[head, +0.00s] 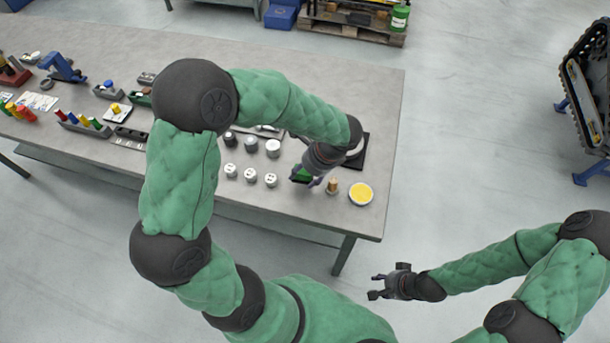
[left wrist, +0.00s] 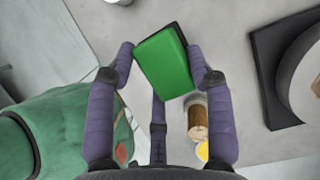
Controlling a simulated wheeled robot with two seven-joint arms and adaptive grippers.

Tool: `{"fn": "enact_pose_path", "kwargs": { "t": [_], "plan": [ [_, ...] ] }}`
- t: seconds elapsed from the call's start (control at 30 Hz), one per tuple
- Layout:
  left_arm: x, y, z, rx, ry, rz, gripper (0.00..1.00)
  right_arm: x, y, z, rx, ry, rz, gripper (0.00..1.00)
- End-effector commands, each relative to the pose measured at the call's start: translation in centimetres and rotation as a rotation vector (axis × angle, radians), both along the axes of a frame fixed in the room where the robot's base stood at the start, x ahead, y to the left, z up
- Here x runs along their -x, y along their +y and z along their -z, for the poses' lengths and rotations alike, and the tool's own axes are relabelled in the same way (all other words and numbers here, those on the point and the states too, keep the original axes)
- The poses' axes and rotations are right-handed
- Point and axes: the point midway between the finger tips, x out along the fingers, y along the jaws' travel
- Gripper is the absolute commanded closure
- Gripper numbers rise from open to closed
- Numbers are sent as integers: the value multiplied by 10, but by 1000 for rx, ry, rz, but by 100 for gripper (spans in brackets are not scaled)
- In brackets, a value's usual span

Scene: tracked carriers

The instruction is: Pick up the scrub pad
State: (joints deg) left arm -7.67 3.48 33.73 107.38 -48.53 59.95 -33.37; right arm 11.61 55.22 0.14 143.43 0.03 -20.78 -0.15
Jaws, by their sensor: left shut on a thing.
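The scrub pad (left wrist: 162,64) is a green block with a dark layer along one side. My left gripper (left wrist: 165,72) is shut on it, with a purple finger on each side in the left wrist view. In the head view the pad (head: 301,175) shows as a small green patch at my left gripper (head: 308,181), over the right part of the table. Whether the pad touches the tabletop is unclear. My right gripper (head: 378,287) is empty, with its fingers apart, over the floor beyond the table's front right edge.
On the grey table (head: 330,85), a cork-coloured cylinder (head: 332,187) and a round dish with yellow contents (head: 360,193) stand just right of my left gripper. Several white cylinders (head: 250,175) stand to the left. The back right tabletop is clear.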

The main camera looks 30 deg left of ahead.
Motion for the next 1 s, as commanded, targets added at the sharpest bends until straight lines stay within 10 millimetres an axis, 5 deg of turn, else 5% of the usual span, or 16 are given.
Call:
{"fn": "enact_pose_path", "kwargs": {
  "t": [0.3, 0.6, 1.0],
  "plan": [
    [57, -17, -67, 1, -2, 4, 80, 0, 0, -27, 0, 0, 0, 60],
    [113, -33, -90, 0, -3, 2, 80, 0, 0, -40, 0, 0, 0, 60],
    [134, -39, -97, 0, 1, -1, 80, 0, 0, -44, 0, 0, 0, 60]
  ]
}}
